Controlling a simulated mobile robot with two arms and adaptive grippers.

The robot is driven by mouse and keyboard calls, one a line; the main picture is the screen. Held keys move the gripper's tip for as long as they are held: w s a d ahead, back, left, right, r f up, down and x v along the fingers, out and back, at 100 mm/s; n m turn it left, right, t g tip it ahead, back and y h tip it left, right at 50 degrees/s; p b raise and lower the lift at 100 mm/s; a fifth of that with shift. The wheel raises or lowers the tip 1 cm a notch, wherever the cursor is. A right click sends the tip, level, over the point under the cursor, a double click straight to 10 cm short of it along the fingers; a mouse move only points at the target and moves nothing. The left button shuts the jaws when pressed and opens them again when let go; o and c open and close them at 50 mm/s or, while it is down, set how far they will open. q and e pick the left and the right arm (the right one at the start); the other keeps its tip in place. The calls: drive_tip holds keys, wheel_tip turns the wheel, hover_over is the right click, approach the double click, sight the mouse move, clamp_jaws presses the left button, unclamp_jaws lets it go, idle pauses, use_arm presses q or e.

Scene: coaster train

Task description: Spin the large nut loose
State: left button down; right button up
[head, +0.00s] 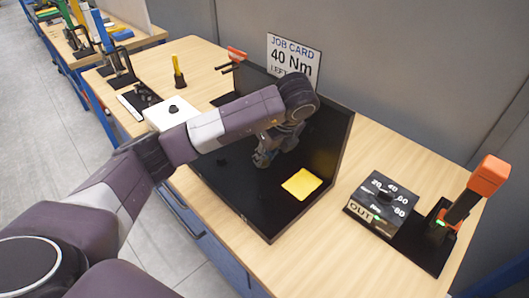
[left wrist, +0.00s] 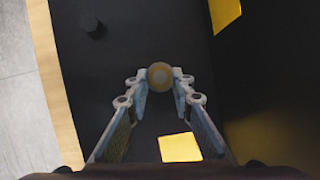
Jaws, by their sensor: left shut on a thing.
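My left gripper (head: 266,157) reaches down over the black fixture (head: 262,219), close to its upright back panel. In the left wrist view the left gripper (left wrist: 161,84) is shut on a round, tan piece with a pale centre, which looks like the large nut (left wrist: 160,75). The fingertips press it from both sides. In the head view my arm and gripper hide the nut. Its thread and what it sits on cannot be made out. My right gripper is in neither view.
A yellow square (head: 302,183) lies on the fixture base, with a small black stub (left wrist: 93,27) elsewhere on it. A job card (head: 293,58) reads 40 Nm. To the right stand a dial box (head: 378,207) and an orange-headed tool (head: 487,178); a white box (head: 168,113) stands left.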

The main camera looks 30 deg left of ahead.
use_arm(q)
drive_tip(key=shift+n+p, duration=0.35)
drive_tip(key=shift+n, duration=0.25)
drive_tip(key=shift+d+g, duration=0.1)
drive_tip(key=shift+g, duration=0.2)
drive_tip(key=c, duration=1.7)
unclamp_jaws()
drive_tip(key=shift+f, duration=0.1)
drive_tip(key=v, duration=1.2)
drive_tip(key=shift+d, duration=0.1)
